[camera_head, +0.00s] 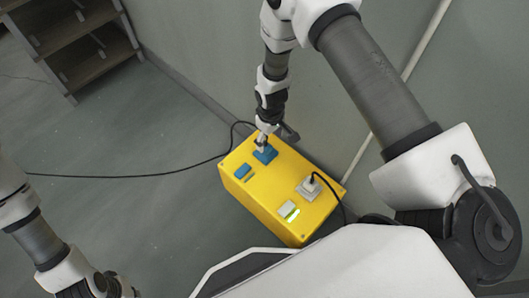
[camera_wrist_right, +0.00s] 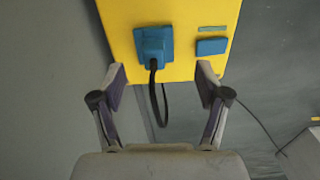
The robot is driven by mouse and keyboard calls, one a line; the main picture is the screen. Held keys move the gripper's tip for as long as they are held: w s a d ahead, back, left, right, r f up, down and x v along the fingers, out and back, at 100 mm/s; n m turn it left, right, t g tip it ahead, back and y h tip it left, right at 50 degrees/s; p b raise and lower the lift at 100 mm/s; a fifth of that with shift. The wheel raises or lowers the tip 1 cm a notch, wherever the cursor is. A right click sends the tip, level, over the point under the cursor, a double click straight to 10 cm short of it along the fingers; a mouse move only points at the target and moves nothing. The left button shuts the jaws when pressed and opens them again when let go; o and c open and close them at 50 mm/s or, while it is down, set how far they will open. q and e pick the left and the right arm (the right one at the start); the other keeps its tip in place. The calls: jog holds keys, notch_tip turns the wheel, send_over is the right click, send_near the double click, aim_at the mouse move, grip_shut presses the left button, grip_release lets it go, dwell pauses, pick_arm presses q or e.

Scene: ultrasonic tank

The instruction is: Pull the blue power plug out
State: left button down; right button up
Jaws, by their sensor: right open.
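The blue power plug (camera_wrist_right: 154,42) sits in a blue socket on a yellow power box (camera_head: 243,191), with its black cord hanging from it. In the head view the blue socket (camera_head: 266,154) is partly covered by my right gripper (camera_head: 262,141), which points down at it. In the right wrist view my right gripper (camera_wrist_right: 161,76) is open, its two fingers spread apart and nothing between them except the cord. The plug is ahead of the fingertips, roughly between them. My left arm shows at the lower left; its gripper is out of the picture.
A blue switch (camera_head: 243,171) is beside the blue socket. The box stands by the wall. Wooden shelves (camera_head: 75,40) stand at upper left.

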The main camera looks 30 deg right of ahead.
aim_at(266, 145)
jog(key=shift+w+f+b, duration=0.5)
jog(key=shift+w+f, duration=0.5)
jog(key=shift+w, duration=0.2)
jog(key=shift+w+d+r, duration=0.1)
jog(key=shift+w+r, duration=0.1)
jog(key=shift+w, duration=0.15)
jog(key=shift+r, duration=0.2)
pick_arm(q)
notch_tip(266, 145, down, 3)
jog(key=shift+r, duration=0.15)
pick_arm(e)
jog(key=shift+r, duration=0.1)
notch_tip(266, 145, down, 8)
jog(key=b, duration=0.5)
jog(key=shift+s+b, duration=0.1)
jog(key=shift+b, duration=0.3)
jog(key=shift+f, duration=0.6)
pick_arm(q)
notch_tip(266, 145, down, 6)
jog(key=shift+f, duration=0.25)
jog(key=shift+r, duration=0.4)
